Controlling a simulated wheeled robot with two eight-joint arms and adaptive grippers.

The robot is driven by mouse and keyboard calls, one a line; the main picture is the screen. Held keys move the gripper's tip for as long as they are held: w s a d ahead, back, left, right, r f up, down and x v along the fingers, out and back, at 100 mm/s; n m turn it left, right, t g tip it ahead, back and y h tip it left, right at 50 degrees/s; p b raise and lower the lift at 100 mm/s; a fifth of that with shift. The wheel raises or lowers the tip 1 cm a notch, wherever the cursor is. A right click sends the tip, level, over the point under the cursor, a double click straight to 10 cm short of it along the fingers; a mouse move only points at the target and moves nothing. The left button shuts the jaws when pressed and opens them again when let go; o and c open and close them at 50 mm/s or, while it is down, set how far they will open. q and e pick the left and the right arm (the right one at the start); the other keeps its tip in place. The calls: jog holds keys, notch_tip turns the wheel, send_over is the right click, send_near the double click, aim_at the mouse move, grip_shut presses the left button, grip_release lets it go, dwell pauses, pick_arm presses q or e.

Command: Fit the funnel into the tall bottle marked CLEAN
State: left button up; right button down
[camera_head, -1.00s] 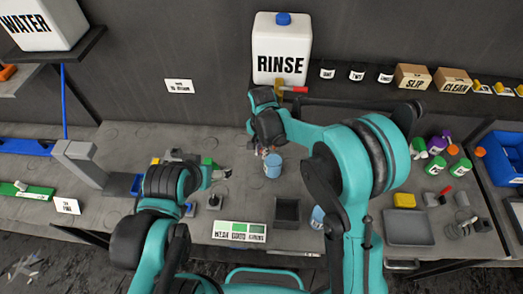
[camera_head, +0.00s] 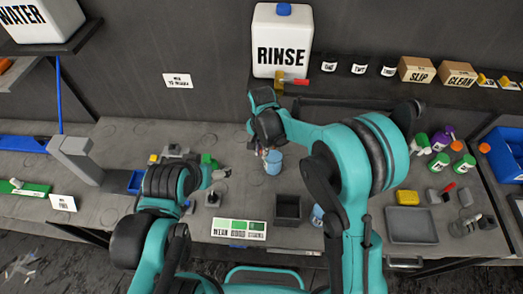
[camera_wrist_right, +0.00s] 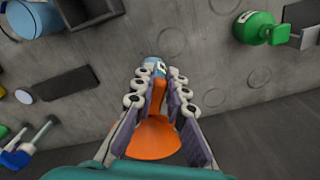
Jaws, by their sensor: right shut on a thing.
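My right gripper (camera_wrist_right: 158,100) is shut on an orange funnel (camera_wrist_right: 155,140), with its wide cone towards the wrist and its spout between the fingers. A light blue and white bottle (camera_wrist_right: 153,66) stands just beyond the fingertips; its marking cannot be read, and whether the spout touches it cannot be told. In the head view my right gripper (camera_head: 262,152) is beside a light blue cup (camera_head: 273,166); the funnel is mostly hidden there. My left gripper (camera_head: 218,174) hangs over the bench left of it, and its jaws are too small to judge.
A RINSE tank (camera_head: 282,45) stands on the shelf behind. A dark square tray (camera_head: 288,207) and a MEAN GOOD strip (camera_head: 239,229) lie near the front. Green and purple bottles (camera_head: 440,141) stand right. A green bottle (camera_wrist_right: 255,27) shows in the wrist view.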

jog(key=c, duration=1.5)
grip_release()
jog(key=shift+o, duration=0.2)
notch_tip(320, 180, up, 12)
jog(key=shift+f, duration=0.1)
